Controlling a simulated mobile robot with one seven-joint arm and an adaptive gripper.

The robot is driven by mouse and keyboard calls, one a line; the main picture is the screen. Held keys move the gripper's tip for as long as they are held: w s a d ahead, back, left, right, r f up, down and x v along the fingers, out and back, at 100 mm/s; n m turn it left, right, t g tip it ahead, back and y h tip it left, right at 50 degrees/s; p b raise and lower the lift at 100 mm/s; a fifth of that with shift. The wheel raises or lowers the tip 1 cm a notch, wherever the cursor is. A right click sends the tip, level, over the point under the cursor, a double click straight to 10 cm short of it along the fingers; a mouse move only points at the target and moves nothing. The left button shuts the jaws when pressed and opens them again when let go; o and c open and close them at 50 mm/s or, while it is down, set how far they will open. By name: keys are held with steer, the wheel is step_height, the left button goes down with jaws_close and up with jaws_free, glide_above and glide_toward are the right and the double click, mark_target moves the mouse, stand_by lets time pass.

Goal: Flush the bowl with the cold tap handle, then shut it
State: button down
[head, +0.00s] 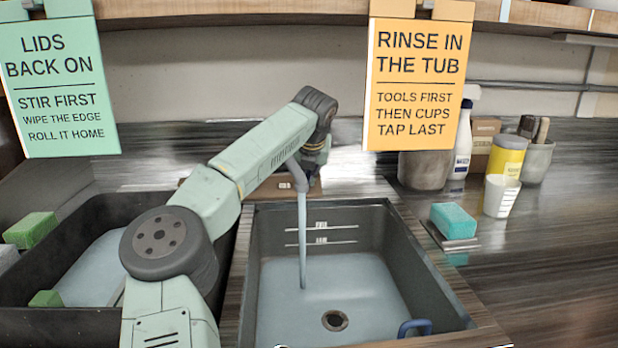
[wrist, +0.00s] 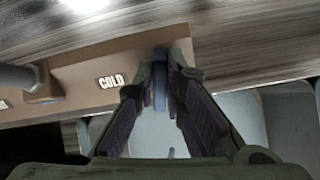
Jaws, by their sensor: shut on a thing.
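My gripper (wrist: 160,72) is shut on the dark blue cold tap handle (wrist: 160,90), beside the COLD label (wrist: 111,81) on the tan tap base. In the head view my wrist is behind the spout (head: 298,172), and the fingers and handle are hidden there. A pale stream of water (head: 302,240) runs from the spout into the grey sink basin (head: 410,262). It falls left of the dark drain (head: 335,320). A blue curved thing (head: 415,327) shows at the basin's front right; I cannot tell whether it is part of the bowl.
A dark tub (head: 100,205) with green sponges (head: 30,230) is left of the basin. A teal sponge (head: 453,220), a white cup (head: 500,195), a yellow-labelled can (head: 507,158) and a spray bottle (head: 463,145) stand on the right counter. Two signs hang above.

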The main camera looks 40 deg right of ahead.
steer(key=shift+n, duration=0.6)
steer(key=c, duration=1.7)
jaws_free()
steer(key=shift+o, duration=0.2)
steer(key=shift+a+r, duration=0.1)
steer(key=v, duration=1.1)
steer(key=shift+s+r, duration=0.25)
steer(key=shift+r, duration=0.1)
